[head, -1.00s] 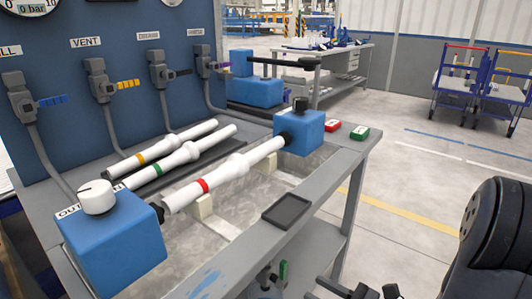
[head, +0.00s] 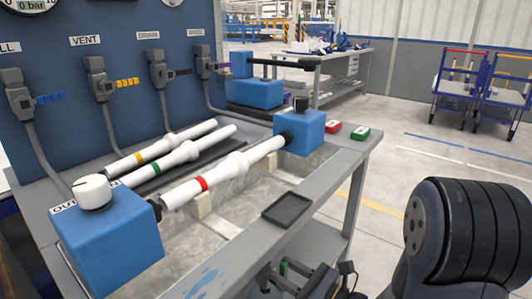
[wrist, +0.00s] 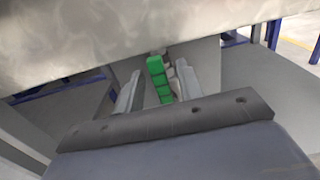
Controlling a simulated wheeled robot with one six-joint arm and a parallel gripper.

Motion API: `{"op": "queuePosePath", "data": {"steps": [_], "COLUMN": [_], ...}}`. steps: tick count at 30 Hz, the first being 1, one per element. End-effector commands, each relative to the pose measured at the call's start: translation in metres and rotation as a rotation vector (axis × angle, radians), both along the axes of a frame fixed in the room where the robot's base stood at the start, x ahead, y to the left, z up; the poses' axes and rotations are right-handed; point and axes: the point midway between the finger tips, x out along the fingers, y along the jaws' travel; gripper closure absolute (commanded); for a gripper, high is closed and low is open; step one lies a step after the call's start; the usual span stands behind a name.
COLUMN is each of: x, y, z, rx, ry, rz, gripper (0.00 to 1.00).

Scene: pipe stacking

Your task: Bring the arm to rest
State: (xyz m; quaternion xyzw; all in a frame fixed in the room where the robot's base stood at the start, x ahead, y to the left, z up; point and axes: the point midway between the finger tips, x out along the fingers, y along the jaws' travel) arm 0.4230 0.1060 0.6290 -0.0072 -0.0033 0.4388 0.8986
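My gripper (head: 322,280) is low at the front edge of the bench, beside my dark arm link. In the wrist view my gripper (wrist: 158,76) has its two grey fingers apart. A green valve handle (wrist: 158,78) shows between and beyond them, under the bench; I cannot tell how near it is. The head view shows the green handle (head: 284,268) just left of my gripper. A white pipe with a red band (head: 202,184) spans the two blue blocks above the bench's basin.
Pipes with a yellow band (head: 139,157) and a green band (head: 156,168) lie behind. A black tray (head: 287,209) lies on the bench (head: 330,190) rim.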

Motion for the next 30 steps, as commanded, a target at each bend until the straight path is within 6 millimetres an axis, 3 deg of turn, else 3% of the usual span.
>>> {"op": "queuePosePath", "data": {"steps": [2, 12, 30], "x": [0.005, 0.015, 0.014], "y": [0.009, 0.001, 0.002], "z": [-0.001, 0.000, -0.001], "rx": [0.000, 0.133, 0.131], "ry": [-0.001, 0.170, 0.182], "rz": [0.005, -0.001, 0.010], "gripper": [0.65, 0.65, 0.65]}}
